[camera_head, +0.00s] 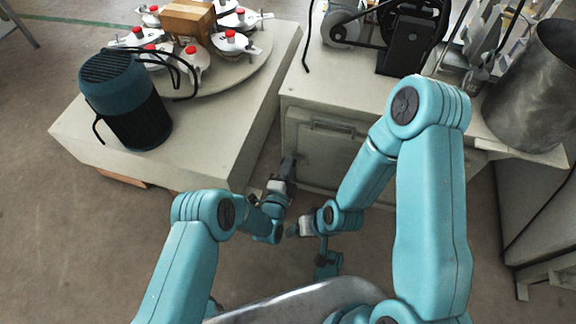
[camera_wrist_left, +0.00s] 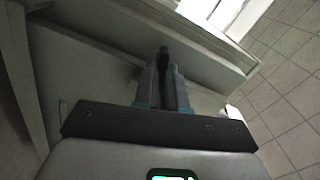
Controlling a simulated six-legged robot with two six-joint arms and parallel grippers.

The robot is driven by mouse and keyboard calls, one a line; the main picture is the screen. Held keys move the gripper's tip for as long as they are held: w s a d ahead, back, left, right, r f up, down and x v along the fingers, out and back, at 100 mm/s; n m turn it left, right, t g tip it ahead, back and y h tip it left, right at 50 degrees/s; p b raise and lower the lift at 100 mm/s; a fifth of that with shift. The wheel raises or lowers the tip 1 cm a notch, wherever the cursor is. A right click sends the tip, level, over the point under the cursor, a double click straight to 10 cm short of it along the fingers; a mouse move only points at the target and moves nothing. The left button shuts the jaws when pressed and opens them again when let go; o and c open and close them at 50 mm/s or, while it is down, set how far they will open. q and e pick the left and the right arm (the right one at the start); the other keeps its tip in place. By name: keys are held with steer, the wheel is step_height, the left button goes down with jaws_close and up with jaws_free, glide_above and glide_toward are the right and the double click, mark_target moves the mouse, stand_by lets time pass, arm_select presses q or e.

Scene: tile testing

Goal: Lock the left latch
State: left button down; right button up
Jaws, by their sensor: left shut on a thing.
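My left gripper (camera_head: 287,168) is at the left side of the grey cabinet door (camera_head: 345,159), under the right-hand bench. In the left wrist view its fingers (camera_wrist_left: 166,85) are close together, with a dark, narrow piece, the left latch (camera_wrist_left: 164,52), between their tips. The fingers hide most of the latch, and I cannot tell its exact angle. My right gripper (camera_head: 297,229) is lower, apart from the door; it is too small to tell whether its jaws are open.
A pale block (camera_head: 215,165) stands close on the left, carrying a blue motor (camera_head: 125,100) and a round table with red-knobbed clamps (camera_head: 230,45). A metal cylinder (camera_head: 535,90) and a belt machine stand on the right bench. Floor shows at lower left.

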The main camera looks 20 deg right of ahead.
arm_select(q)
steer(key=shift+f+m, duration=0.1)
steer(key=shift+m, duration=1.5)
steer(key=c, duration=1.2)
jaws_free()
steer(key=p+v, duration=0.6)
steer(key=v, duration=1)
arm_select(e)
steer(key=s+r+g, duration=0.1)
steer(key=s+r, duration=0.3)
steer(key=r, duration=0.2)
steer(key=shift+s+a+g, duration=0.3)
steer(key=shift+a+g, duration=0.1)
steer(key=shift+a, duration=0.05)
arm_select(q)
steer(key=shift+s+a, duration=0.1)
arm_select(e)
steer(key=shift+r, duration=0.1)
